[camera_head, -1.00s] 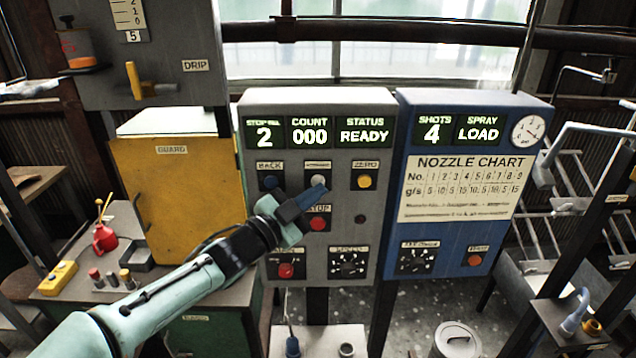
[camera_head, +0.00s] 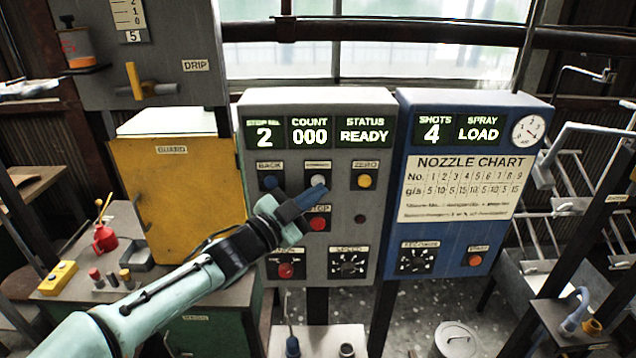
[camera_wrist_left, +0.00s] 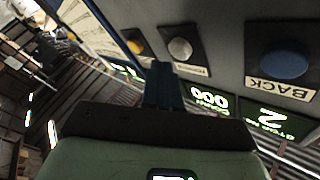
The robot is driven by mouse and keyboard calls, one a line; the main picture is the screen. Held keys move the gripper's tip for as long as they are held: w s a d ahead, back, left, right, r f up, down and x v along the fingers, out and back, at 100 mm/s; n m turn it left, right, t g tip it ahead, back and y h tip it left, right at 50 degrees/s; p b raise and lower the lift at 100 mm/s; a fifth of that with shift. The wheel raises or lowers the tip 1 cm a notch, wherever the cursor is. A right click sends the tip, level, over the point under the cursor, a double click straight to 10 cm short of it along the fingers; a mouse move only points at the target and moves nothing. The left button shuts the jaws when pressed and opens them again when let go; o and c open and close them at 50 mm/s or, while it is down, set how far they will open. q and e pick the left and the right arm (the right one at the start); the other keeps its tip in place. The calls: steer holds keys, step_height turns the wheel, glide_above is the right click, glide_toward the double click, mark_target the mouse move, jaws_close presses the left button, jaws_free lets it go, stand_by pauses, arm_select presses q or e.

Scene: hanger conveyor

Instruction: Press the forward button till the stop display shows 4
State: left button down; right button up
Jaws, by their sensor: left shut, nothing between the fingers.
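The grey control panel (camera_head: 345,225) stands in the middle of the head view. Its stop display (camera_head: 264,135) reads 2, the count reads 000 and the status reads READY. The forward button (camera_head: 318,181) is the pale one between the blue BACK button (camera_head: 270,182) and the yellow ZERO button (camera_head: 364,181). My left gripper (camera_head: 315,194) is shut and empty, its tips just below the forward button; I cannot tell whether they touch it. In the left wrist view the fingers (camera_wrist_left: 163,85) point towards the pale forward button (camera_wrist_left: 180,49). My right gripper is out of view.
The red STOP button (camera_head: 318,223) sits close under my fingertips. A blue panel (camera_head: 460,235) with SHOTS 4 and a nozzle chart stands to the right. A yellow guard box (camera_head: 175,200) is to the left, beside a bench with a red oil can (camera_head: 104,238).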

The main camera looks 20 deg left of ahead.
arm_select(q)
steer(key=shift+w+a, duration=0.1)
steer(key=shift+w, duration=0.1)
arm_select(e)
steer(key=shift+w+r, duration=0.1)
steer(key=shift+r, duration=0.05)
arm_select(q)
steer(key=shift+w, duration=0.3)
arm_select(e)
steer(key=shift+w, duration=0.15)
